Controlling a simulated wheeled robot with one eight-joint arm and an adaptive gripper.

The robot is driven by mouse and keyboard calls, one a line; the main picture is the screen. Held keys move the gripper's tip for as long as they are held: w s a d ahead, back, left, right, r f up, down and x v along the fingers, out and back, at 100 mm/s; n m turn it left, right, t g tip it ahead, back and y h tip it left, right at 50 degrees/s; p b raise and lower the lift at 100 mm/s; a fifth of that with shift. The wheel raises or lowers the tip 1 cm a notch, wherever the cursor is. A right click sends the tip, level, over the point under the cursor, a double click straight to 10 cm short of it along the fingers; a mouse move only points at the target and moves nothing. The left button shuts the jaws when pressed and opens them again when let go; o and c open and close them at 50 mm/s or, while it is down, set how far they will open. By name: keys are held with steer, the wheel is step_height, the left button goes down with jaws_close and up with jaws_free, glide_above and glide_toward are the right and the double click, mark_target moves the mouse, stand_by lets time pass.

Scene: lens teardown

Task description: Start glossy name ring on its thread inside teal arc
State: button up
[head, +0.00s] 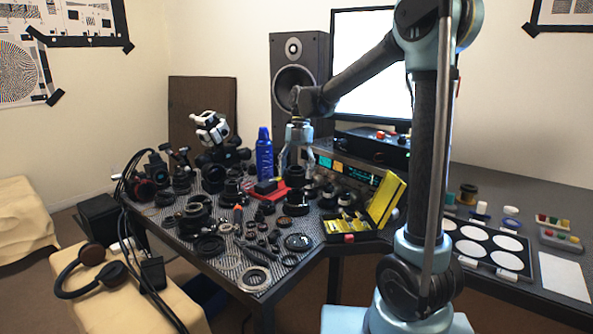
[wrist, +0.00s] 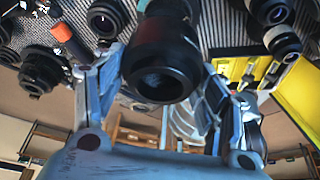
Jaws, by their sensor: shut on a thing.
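My gripper (head: 297,160) points down over the crowded left table, its fingers around a dark round part. In the wrist view my gripper (wrist: 165,95) has a finger on each side of a black, barrel-like part (wrist: 160,65). I take the held part to be the glossy name ring, but its edges and lettering are not clear. A black lens barrel (head: 296,203) stands upright below the gripper in the head view. I cannot tell whether the held part touches it. I cannot make out the teal arc or the thread in either view.
An open yellow case (head: 386,200) is to the right. Lens parts crowd the table. Instruments (head: 345,172) and a speaker (head: 292,65) stand behind.

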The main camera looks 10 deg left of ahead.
mark_target(296, 194)
steer(key=shift+f, duration=2.9)
steer(key=shift+f, duration=0.4)
stand_by(0.6)
steer(key=o, duration=1.1)
steer(key=shift+o, duration=0.2)
steer(key=shift+r, duration=0.1)
